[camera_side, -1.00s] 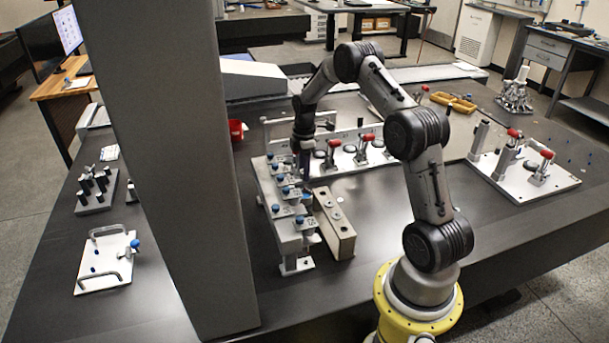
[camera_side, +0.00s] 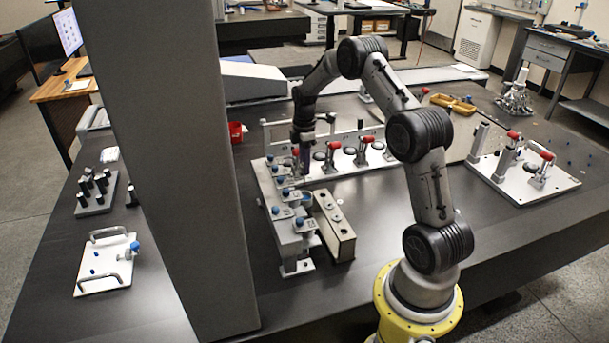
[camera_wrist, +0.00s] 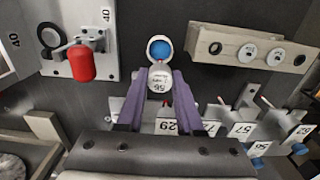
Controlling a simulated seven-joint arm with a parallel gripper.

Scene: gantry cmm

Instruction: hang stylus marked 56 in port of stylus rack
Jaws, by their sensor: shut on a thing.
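The stylus marked 56 (camera_wrist: 159,76) has a white labelled face and a round blue part (camera_wrist: 159,48). My gripper (camera_wrist: 158,90) is shut on it between two purple fingers in the wrist view. In the side view my gripper (camera_side: 304,168) points down over the far part of the stylus rack (camera_side: 290,240), a grey stand with several blue-topped styli. In the wrist view, rack labels 29 (camera_wrist: 167,126), 57 (camera_wrist: 241,130) and 56 (camera_wrist: 259,148) show below and right of the held stylus. My fingers partly hide the rack; I cannot tell whether the stylus touches it.
A beige block with round holes (camera_side: 335,225) stands right of the rack. A plate with red-handled clamps (camera_side: 350,165) lies just behind. A red cup (camera_side: 235,131) is at the back left. The grey column (camera_side: 180,150) rises left of the rack.

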